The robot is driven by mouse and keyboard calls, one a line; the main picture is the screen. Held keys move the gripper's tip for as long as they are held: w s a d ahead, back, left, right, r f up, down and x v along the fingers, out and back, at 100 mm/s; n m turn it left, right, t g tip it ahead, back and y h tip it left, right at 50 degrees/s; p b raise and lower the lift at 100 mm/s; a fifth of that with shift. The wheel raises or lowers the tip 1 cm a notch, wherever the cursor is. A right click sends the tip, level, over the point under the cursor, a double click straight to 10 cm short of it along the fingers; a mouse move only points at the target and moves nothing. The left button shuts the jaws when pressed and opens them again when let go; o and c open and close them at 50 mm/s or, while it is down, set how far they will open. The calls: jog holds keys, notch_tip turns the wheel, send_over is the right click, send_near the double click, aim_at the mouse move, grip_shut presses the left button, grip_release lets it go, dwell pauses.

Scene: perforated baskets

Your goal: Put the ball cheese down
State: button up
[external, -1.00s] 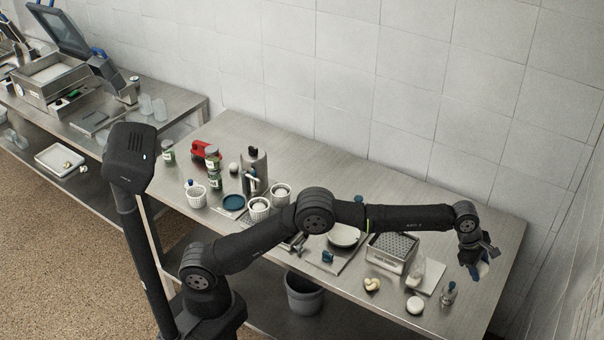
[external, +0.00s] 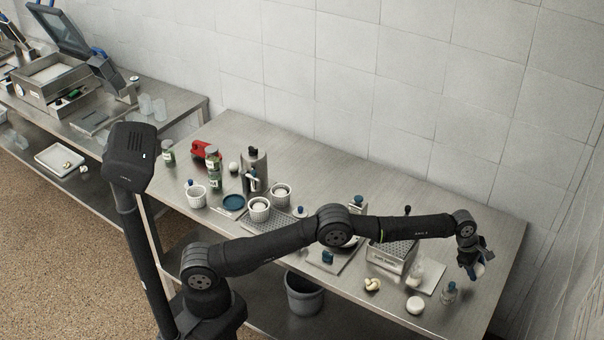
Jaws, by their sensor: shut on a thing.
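My gripper (external: 474,269) is over the right end of the steel table, pointing down, above and to the right of the small bottle with a blue part. It is shut on a small pale thing (external: 480,270), which I take to be the ball cheese; the fingers hide most of it. I cannot tell exactly how far it is above the table top.
A white round piece (external: 415,305), a pale lumpy piece (external: 372,286) and a small bottle (external: 449,293) stand near the front edge. A steel box (external: 386,259) is left of a white board (external: 433,279).

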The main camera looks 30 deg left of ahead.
jog(key=shift+w+f, duration=0.1)
jog(key=shift+f, duration=1.95)
jog(key=shift+f, duration=0.15)
jog(key=o, duration=1.1)
jog(key=v, duration=1.2)
